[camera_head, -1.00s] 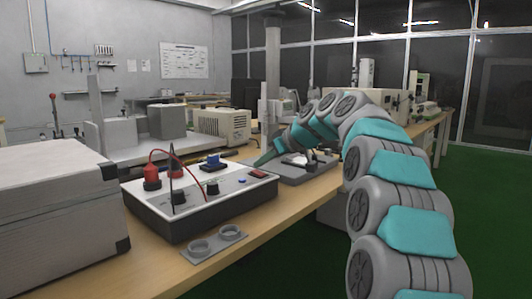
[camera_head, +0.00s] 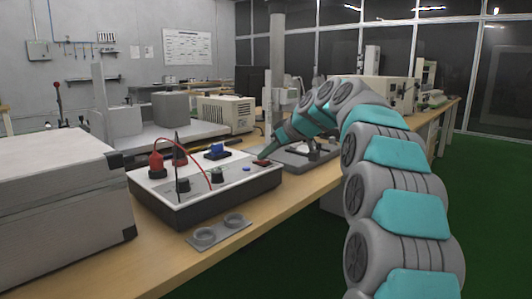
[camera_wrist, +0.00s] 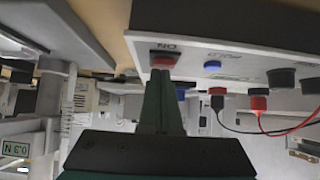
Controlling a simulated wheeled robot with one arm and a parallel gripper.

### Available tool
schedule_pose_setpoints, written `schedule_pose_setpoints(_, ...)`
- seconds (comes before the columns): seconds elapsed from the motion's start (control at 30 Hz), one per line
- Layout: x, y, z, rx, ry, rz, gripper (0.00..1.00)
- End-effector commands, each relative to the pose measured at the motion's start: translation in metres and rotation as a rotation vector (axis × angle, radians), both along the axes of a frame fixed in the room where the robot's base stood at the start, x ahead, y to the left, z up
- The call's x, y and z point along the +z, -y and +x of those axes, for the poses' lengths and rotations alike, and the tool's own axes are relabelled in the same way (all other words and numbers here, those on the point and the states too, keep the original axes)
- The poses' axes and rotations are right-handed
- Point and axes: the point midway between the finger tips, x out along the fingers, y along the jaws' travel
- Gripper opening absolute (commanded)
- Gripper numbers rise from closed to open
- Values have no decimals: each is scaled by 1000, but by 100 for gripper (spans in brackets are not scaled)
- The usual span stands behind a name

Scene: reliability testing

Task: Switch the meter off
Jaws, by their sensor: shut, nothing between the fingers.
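The meter is a white-topped box with dark sides (camera_head: 220,196) on the wooden bench. Its red rocker switch (camera_head: 261,162) sits at the far right corner of the top. In the wrist view the red switch (camera_wrist: 163,60) shows beside an "ON" label, upside down. My gripper (camera_head: 267,156) is shut and empty, its narrow green fingers pointing down at the switch. In the wrist view the fingertips (camera_wrist: 160,75) are right at the switch's edge; I cannot tell whether they touch it. The fingers hide part of the switch surroundings.
Red and black plugs with leads (camera_head: 156,164), a blue button (camera_head: 246,169) and black knobs stand on the meter's top. A grey bracket with two rings (camera_head: 219,232) lies in front. A large grey case (camera_head: 60,205) is at left. A grey stand base (camera_head: 305,158) is behind my gripper.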

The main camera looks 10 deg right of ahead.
Motion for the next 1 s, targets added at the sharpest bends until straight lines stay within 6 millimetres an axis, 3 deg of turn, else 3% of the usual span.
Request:
schedule_pose_setpoints(0.77, 6, -9, 12, 0, 1, 1, 0)
schedule_pose_setpoints(1.0, 34, -15, 7, 0, 4, -1, 0)
